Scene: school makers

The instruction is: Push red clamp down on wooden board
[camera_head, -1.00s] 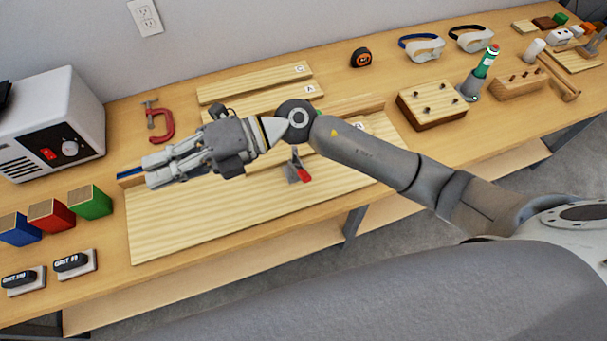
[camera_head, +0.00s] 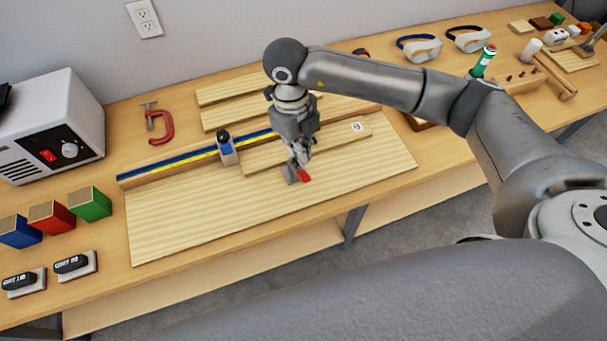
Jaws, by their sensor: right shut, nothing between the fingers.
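The red-handled clamp (camera_head: 304,176) with a grey metal base sits near the front edge of the large wooden board (camera_head: 190,220). Its red handle points toward the front right. My right gripper (camera_head: 299,160) is shut and empty, pointing down right above and behind the clamp. Its fingertips overlap the clamp's top in the view, so I cannot tell whether they touch it. A smaller wooden board marked with a label (camera_head: 350,137) lies on the large board, partly hidden behind the gripper. My left gripper is not in view.
A blue and yellow rail with a blue-and-grey stop block (camera_head: 227,150) runs along the large board's back. A red C-clamp (camera_head: 160,126) lies behind it. Coloured blocks (camera_head: 52,217) and a grey machine (camera_head: 50,125) stand left. The board's front left is clear.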

